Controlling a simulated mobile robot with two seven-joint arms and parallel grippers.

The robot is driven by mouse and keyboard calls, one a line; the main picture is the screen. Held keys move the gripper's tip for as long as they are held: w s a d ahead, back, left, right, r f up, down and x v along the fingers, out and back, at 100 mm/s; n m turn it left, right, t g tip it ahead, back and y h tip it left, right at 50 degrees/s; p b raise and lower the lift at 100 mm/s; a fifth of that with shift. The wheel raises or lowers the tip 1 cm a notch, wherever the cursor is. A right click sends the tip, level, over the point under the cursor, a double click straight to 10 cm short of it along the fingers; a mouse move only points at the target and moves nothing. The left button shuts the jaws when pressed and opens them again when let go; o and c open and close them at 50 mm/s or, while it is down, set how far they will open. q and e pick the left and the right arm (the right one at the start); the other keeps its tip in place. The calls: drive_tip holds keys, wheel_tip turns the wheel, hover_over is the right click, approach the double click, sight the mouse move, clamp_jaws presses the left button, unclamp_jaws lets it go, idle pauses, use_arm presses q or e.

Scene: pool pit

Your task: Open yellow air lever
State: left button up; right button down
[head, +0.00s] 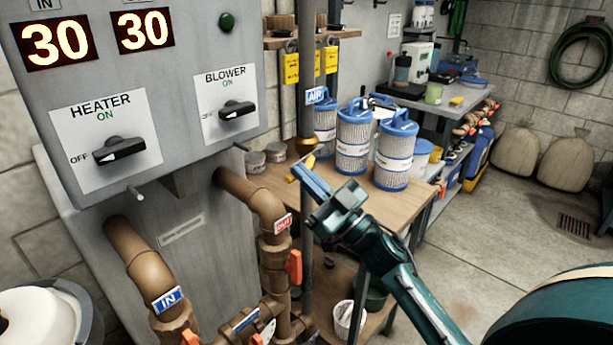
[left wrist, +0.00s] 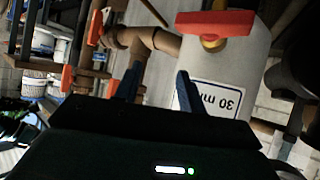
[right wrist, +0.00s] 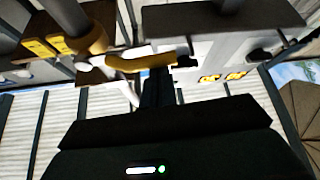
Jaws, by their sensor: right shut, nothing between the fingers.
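The yellow air lever (head: 293,178) sits on the brass valve of the vertical pipe below the blue AIR tag (head: 316,95). It also shows in the right wrist view (right wrist: 138,63), lying roughly level across the picture. My right gripper (head: 306,177) is shut and empty, with its blue fingertips right by the lever; they hide part of it in the head view. In the right wrist view the shut fingers (right wrist: 158,80) point at the lever's outer end; I cannot tell if they touch. My left gripper (left wrist: 156,82) is open and empty, shown only in the left wrist view.
The control panel (head: 130,110) with heater and blower knobs stands left. Brown pipes with orange handles (head: 294,267) run below. Blue-topped filter cartridges (head: 354,140) stand on the wooden bench behind. A grey tank with a red lever (left wrist: 215,23) is near my left gripper.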

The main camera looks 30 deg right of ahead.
use_arm(q)
drive_tip(key=shift+n+t+h, duration=0.3)
drive_tip(key=shift+n, duration=0.1)
drive_tip(key=shift+w+d+f+b, duration=0.25)
drive_tip(key=shift+d+f+b, duration=0.5)
drive_tip(key=shift+b, duration=0.75)
drive_tip(key=shift+w+d+f+b, duration=0.2)
drive_tip(key=shift+d+f+b, duration=0.5)
drive_tip(key=shift+b, duration=0.8)
use_arm(e)
drive_tip(key=w+d+f+n+g+y, duration=0.1)
drive_tip(key=d+f+n+g, duration=0.3)
drive_tip(key=n, duration=0.6)
drive_tip(key=w+d+f+n+g+y, duration=0.2)
drive_tip(key=d+f+n+g, duration=0.2)
drive_tip(key=n, duration=0.7)
drive_tip(key=shift+d+f+g, duration=0.15)
drive_tip(key=shift+f+g, duration=0.25)
drive_tip(key=shift+g, duration=0.8)
